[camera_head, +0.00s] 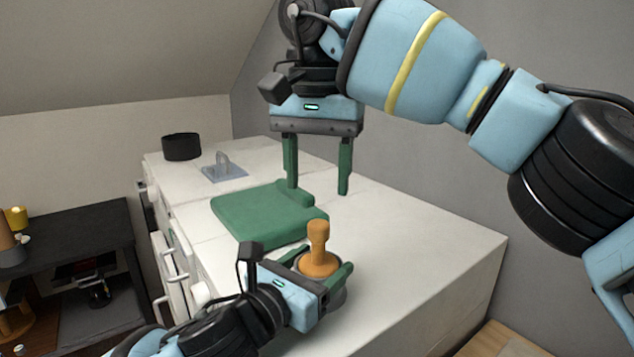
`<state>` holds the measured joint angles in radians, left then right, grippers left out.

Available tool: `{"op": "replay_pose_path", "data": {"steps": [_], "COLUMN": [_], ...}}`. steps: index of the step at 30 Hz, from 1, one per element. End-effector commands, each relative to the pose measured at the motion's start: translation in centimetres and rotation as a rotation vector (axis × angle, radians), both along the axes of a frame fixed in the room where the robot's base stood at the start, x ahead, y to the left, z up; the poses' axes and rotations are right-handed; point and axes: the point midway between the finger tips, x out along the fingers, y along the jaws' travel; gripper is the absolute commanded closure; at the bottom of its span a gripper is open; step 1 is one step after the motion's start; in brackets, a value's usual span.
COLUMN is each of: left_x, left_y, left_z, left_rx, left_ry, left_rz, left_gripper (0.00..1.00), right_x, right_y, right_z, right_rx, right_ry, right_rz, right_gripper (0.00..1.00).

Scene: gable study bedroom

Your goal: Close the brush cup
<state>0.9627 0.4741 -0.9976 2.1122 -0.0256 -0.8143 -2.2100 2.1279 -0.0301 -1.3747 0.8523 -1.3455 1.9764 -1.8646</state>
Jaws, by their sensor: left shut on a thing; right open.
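The brush cup (337,300) appears as a dark grey round body near the front of the white cabinet top, mostly hidden by my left gripper. My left gripper (330,280) is shut around it, with green fingers on its sides. An orange piece with a flared base and a knobbed handle (319,250) stands upright at the cup's top. I cannot tell whether it is a lid or whether it is fully seated. My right gripper (317,191) is open and empty, pointing down, above and behind the orange piece and clear of it.
A green folded pad (255,215) lies behind the cup on the white cabinet top (420,240). Farther back are a blue-grey plate with a handle (223,171) and a black round container (181,147). The top's right side is clear. A dark shelf (80,225) stands at left.

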Motion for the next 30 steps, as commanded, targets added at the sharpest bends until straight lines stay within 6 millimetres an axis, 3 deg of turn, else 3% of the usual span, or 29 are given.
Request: {"op": "replay_pose_path", "data": {"steps": [5,6,12,22,30], "left_x": [0.0,0.0,0.0,-0.3,-3.1], "left_y": [0.0,0.0,0.0,0.2,2.3], "left_z": [0.0,0.0,0.0,0.0,-0.1], "left_rx": [0.000,0.000,-0.001,0.000,0.001], "left_ry": [0.001,0.001,0.001,0.000,0.000], "left_rz": [-0.001,-0.001,-0.001,-0.001,-0.001], "left_gripper": [0.74,0.32,0.08,0.08,0.08], "right_x": [0.0,0.0,0.0,0.0,0.1], "right_y": [0.0,0.0,0.0,0.0,0.0], "right_z": [0.0,0.0,0.0,-0.1,-0.3], "right_rx": [0.000,0.000,0.000,0.000,0.000], "right_ry": [0.000,0.000,0.000,0.000,0.004], "right_rz": [0.000,0.000,0.000,0.000,0.000], "right_gripper": [0.45,0.45,0.45,0.45,0.45]}}
